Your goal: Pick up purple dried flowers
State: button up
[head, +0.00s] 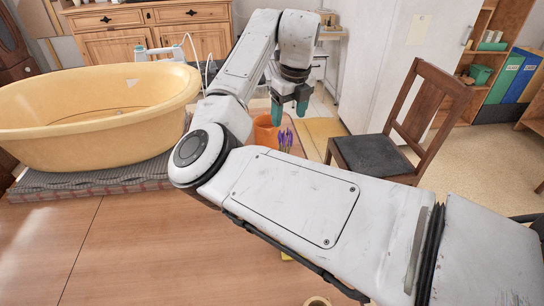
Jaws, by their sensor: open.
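The purple dried flowers (286,140) show as a small bunch just right of an orange pot (265,132), partly hidden below by my own white arm. I cannot tell whether they stand in the pot or beside it. My gripper (289,110) has teal fingers pointing down. It appears above the flowers in the picture, with its fingers apart and nothing visible between them. The depth gap between gripper and flowers is hard to judge from this one view.
A yellow tub (90,112) sits on a patterned mat (95,178) at the left. A wooden chair (428,110) with a dark seat stands at the right. Bare wooden tabletop (130,250) lies in front. A wooden cabinet (150,22) stands at the back.

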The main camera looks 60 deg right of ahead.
aim_at(284, 128)
jog(key=shift+w+a+r, duration=0.2)
jog(key=shift+w+f, duration=0.1)
jog(key=shift+f, duration=0.15)
jog(key=f, duration=0.5)
jog(key=shift+w+d, duration=0.1)
jog(key=shift+w, duration=0.25)
jog(key=shift+d+f+p, duration=0.1)
jog(key=shift+f+p, duration=0.35)
jog(key=shift+f, duration=2.15)
jog(key=shift+s, duration=0.1)
jog(key=shift+c, duration=0.2)
jog(key=c, duration=1.1)
jog(key=shift+r, duration=0.1)
